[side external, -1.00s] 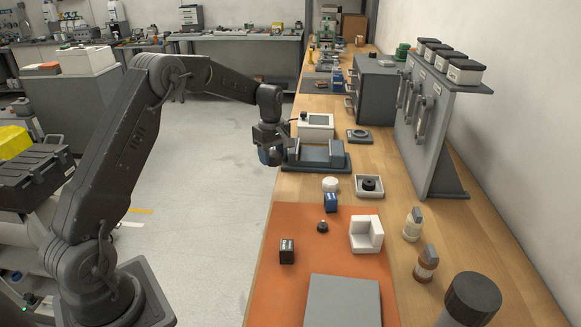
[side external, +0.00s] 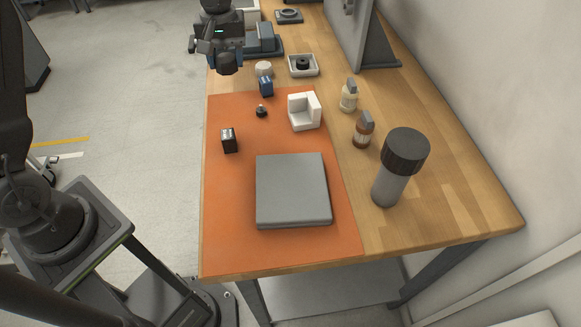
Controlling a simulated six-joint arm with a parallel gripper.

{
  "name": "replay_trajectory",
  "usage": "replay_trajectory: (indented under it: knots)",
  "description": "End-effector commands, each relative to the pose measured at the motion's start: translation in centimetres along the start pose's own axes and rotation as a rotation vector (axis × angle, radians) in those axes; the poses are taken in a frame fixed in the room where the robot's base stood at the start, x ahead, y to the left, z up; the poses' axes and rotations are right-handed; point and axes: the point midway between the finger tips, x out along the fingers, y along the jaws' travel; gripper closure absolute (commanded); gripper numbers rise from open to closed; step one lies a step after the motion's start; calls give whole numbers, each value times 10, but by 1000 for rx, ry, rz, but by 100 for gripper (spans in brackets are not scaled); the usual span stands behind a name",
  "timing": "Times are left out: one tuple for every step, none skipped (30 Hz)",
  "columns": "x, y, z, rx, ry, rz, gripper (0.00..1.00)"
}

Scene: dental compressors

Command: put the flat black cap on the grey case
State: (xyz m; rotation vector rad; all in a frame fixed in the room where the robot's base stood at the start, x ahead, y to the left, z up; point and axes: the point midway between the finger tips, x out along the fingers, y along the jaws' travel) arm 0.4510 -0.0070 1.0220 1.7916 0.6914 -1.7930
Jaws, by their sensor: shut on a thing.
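My gripper (side external: 224,58) is at the top of the side external view, above the floor-side edge of the bench. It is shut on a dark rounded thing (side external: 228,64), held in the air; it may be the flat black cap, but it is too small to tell. A flat grey case (side external: 292,187) lies on the orange mat, well in front of my gripper. Its top is bare. A round black piece (side external: 303,64) sits in a small white tray (side external: 315,70) to the right of my gripper.
Two bottles (side external: 348,96) and a black-topped grey cylinder (side external: 390,185) stand to the right. A grey-blue cradle (side external: 264,42) is behind.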

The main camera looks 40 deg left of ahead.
Motion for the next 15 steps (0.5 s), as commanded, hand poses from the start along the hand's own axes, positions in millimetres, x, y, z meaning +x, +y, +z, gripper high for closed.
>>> replay_trajectory:
  knots:
    - [-3, 13, 27, 113, 1, 1, 73]
    - [-5, 19, 41, 176, 2, 1, 73]
    - [-6, 25, 59, 257, 2, 1, 73]
    - [-7, 29, 72, 315, 2, 1, 73]
    - [-8, 33, 84, 370, 1, 1, 73]
    - [-9, 36, 99, 439, 1, 1, 73]
    - [-9, 38, 109, 486, 1, 0, 73]
    - [-10, 40, 119, 529, 2, 1, 73]
    - [-10, 41, 130, 580, 1, 0, 73]
    - [-11, 42, 137, 615, 2, 1, 73]
    - [-11, 42, 144, 643, 2, 1, 73]
    - [-11, 43, 150, 677, 2, 1, 73]
    - [-11, 43, 154, 695, 2, 1, 73]
    - [-11, 44, 158, 711, 1, 0, 73]
    - [-10, 45, 162, 728, 1, 0, 73]
